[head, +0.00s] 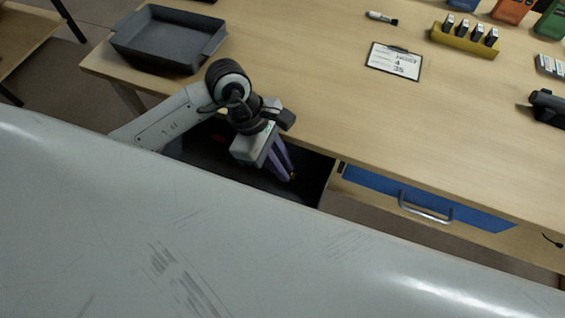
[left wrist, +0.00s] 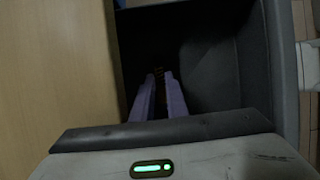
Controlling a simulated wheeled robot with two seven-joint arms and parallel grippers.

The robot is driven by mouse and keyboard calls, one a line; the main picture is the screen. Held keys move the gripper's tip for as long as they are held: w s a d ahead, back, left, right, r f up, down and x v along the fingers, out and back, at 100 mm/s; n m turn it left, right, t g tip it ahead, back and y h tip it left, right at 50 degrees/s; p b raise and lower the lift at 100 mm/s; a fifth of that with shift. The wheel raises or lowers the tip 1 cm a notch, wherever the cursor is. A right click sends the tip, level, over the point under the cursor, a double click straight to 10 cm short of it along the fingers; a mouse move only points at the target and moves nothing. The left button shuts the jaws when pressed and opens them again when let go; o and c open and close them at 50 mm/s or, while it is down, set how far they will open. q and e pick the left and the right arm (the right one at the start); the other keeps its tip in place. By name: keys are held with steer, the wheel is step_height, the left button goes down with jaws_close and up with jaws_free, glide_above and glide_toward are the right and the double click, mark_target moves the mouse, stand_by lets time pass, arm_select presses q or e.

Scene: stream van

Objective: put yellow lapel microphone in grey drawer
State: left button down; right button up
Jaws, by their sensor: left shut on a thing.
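The grey drawer (head: 313,174) stands open below the table's front edge, its dark inside partly hidden by my arm and my own pale body. My left gripper (head: 285,172) reaches down into the drawer opening, with its purple fingers shut on the yellow lapel microphone (head: 293,177). Only a tiny yellow bit of the microphone shows at the fingertips. In the left wrist view, the fingers (left wrist: 160,78) point down between the drawer's dark walls (left wrist: 230,70), and the microphone is too dark to make out clearly. My right gripper is not in view.
A closed blue drawer (head: 370,184) with a metal handle is to the right. On the table (head: 320,90) are a dark tray (head: 165,42), a clipboard (head: 395,61), a marker (head: 381,18) and a yellow holder (head: 463,42).

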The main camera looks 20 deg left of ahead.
arm_select(q)
steer(key=shift+f, duration=0.1)
steer(key=c, duration=2)
jaws_free()
steer(key=shift+r, duration=0.25)
steer(key=shift+v, duration=5.9)
